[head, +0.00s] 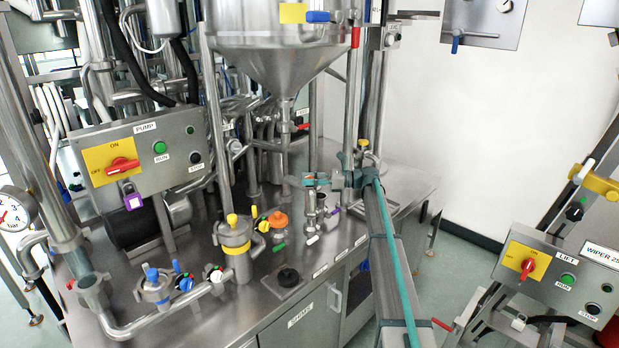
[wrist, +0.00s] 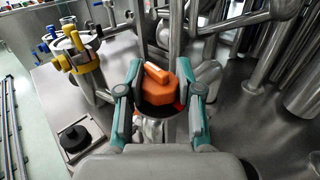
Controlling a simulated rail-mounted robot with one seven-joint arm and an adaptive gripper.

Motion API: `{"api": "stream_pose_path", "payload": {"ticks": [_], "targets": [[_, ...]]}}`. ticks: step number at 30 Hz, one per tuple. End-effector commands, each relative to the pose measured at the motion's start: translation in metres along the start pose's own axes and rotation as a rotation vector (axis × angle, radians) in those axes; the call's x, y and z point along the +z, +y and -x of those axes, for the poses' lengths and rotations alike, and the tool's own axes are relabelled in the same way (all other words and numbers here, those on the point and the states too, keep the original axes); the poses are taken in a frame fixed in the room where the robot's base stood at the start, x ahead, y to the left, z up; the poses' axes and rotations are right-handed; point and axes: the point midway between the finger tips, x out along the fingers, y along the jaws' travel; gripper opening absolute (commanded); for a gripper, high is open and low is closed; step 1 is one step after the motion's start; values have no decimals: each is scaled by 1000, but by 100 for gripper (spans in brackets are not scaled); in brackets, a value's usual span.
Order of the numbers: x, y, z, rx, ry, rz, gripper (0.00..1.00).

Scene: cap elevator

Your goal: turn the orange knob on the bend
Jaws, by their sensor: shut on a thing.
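An orange knob (wrist: 168,88) with a raised bar across its top stands between the two teal-padded fingers of my gripper (wrist: 160,98) in the wrist view. The fingers lie against its left and right sides. In the head view my gripper (head: 316,181) is above the steel bench, just right of a vertical pipe below the funnel. There the fingers hide most of what they hold. A steel fitting (head: 312,208) stands directly below them. The pipe bend under the knob is largely hidden in the wrist view.
Another orange cap (head: 278,219) stands left of my gripper. A steel pot with a yellow collar (head: 236,248) is farther left. A black knob on a square plate (head: 288,278) sits near the bench's front edge. A steel funnel (head: 285,65) hangs above. Pipes crowd the back.

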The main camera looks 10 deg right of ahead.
Motion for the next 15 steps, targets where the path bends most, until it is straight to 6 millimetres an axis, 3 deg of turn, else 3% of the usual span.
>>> {"api": "stream_pose_path", "payload": {"ticks": [15], "targets": [[0, -1, -1, 210, -1, 0, 0]]}}
